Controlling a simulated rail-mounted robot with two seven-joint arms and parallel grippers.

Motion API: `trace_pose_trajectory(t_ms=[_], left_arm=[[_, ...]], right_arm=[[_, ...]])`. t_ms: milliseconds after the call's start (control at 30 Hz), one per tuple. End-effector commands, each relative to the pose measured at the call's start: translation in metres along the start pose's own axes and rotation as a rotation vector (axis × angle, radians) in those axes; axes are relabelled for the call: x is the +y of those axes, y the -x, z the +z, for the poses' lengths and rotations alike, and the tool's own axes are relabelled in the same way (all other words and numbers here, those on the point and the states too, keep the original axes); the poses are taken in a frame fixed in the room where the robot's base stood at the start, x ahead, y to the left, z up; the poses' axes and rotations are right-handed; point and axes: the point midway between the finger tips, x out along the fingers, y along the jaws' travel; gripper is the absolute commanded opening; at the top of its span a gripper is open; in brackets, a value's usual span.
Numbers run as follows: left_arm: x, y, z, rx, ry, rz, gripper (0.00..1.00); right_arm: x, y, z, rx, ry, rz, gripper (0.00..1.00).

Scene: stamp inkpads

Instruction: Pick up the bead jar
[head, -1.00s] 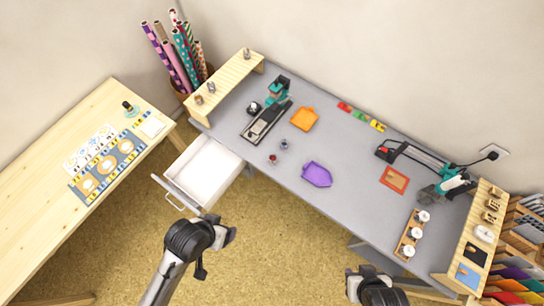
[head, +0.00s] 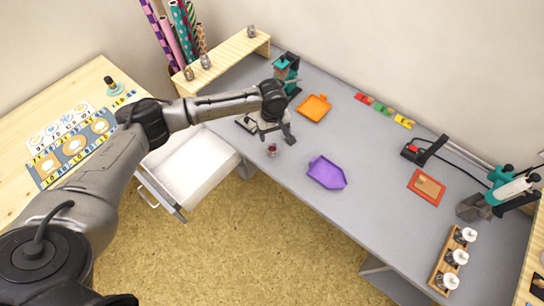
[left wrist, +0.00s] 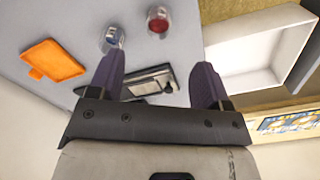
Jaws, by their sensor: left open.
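Two small clear jars stand on the grey worktop. One has red contents (head: 272,150) and shows in the left wrist view (left wrist: 158,22). The other has bluish contents (left wrist: 112,38) and is hidden behind my gripper in the head view. I cannot tell which is the bead jar. My left gripper (head: 276,137) is open and empty over the worktop near both jars. In the left wrist view its purple-grey fingers (left wrist: 156,78) are spread, with the jars beyond them, the bluish one nearer the left finger. My right gripper is out of view.
An open white drawer (head: 196,168) juts out below the worktop (head: 345,140). An orange tray (head: 314,107) and a purple tray (head: 327,173) lie near the jars. Metallic jars (head: 206,61) stand on the wooden shelf (head: 232,50). A rack (head: 440,262) holds white-topped jars at the right.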

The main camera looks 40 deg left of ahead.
Motion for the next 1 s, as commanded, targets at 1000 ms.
trace_pose_trajectory(t_ms=[1000], left_arm=[[-0.002, -0.108, -0.018, 0.005, 0.077, -0.004, 0.72]], right_arm=[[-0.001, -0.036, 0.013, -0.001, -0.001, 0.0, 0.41]])
